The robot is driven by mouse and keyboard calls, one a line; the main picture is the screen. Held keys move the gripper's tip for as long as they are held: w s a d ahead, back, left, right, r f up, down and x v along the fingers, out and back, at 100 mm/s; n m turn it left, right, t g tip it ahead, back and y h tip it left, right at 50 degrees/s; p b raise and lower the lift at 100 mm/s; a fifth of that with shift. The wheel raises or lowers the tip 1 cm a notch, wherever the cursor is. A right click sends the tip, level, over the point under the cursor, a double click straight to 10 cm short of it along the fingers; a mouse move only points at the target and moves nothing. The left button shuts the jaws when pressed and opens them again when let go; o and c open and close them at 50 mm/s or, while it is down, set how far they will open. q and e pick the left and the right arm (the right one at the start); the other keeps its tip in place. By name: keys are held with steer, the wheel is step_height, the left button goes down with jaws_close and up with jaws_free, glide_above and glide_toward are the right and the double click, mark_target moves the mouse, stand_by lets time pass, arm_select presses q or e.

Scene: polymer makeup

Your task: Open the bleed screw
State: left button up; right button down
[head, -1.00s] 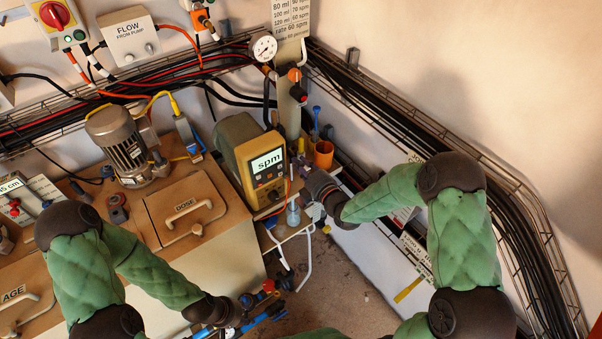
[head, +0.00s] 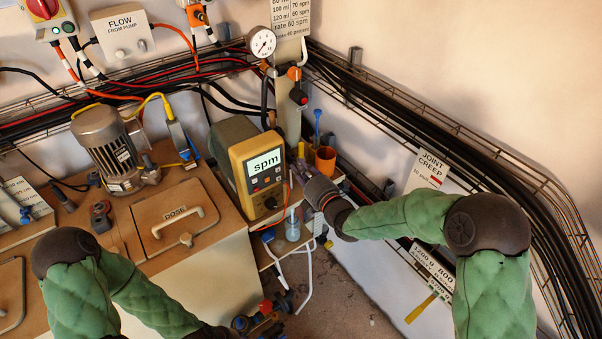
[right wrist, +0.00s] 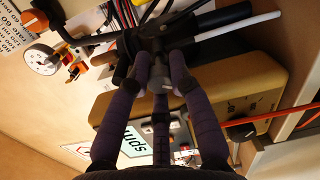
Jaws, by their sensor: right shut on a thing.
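My right gripper (head: 297,172) reaches in from the right to the far side of the yellow dosing pump (head: 258,165). In the right wrist view its purple fingers (right wrist: 160,72) close together on a small dark part at the pump's head. This part appears to be the bleed screw, but the fingers cover most of it.
An orange cup (head: 325,160) and a blue-topped tool (head: 317,125) stand just behind my right gripper. A clear bottle (head: 292,226) sits below it. A gauge (head: 261,42) and cable trays (head: 440,150) line the walls. Valves (head: 262,318) lie low in front.

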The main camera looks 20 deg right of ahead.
steer(key=shift+f, duration=0.1)
steer(key=c, duration=1.1)
jaws_free()
steer(key=v, duration=1.2)
